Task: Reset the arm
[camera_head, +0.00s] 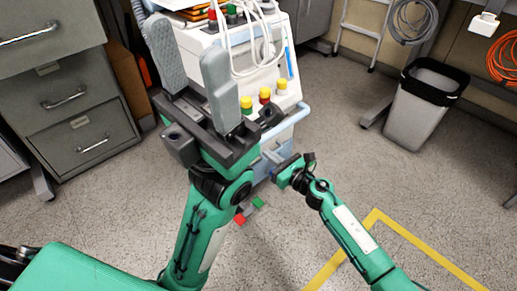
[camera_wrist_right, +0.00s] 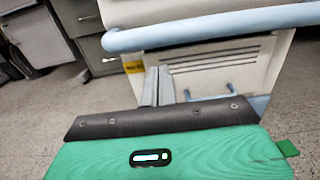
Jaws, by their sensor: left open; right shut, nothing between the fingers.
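My left gripper (camera_head: 184,38) is large in the head view, raised in front of the white cart. Its two grey fingers are spread wide with nothing between them. My right arm comes in from the lower right of the head view. Its wrist is low beside the cart's lower front, and its fingers are hard to make out there. In the right wrist view the right gripper (camera_wrist_right: 158,70) has its fingers together and empty, in front of the cart's vented lower panel. Whether they touch the panel I cannot tell.
The white cart (camera_wrist_right: 225,65) has a pale blue rail (camera_head: 292,115) and colored caps on top. Grey drawer cabinets (camera_head: 75,100) stand at the left. A grey bin (camera_head: 413,115) stands at the right. The floor around the yellow tape line (camera_head: 400,232) is clear.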

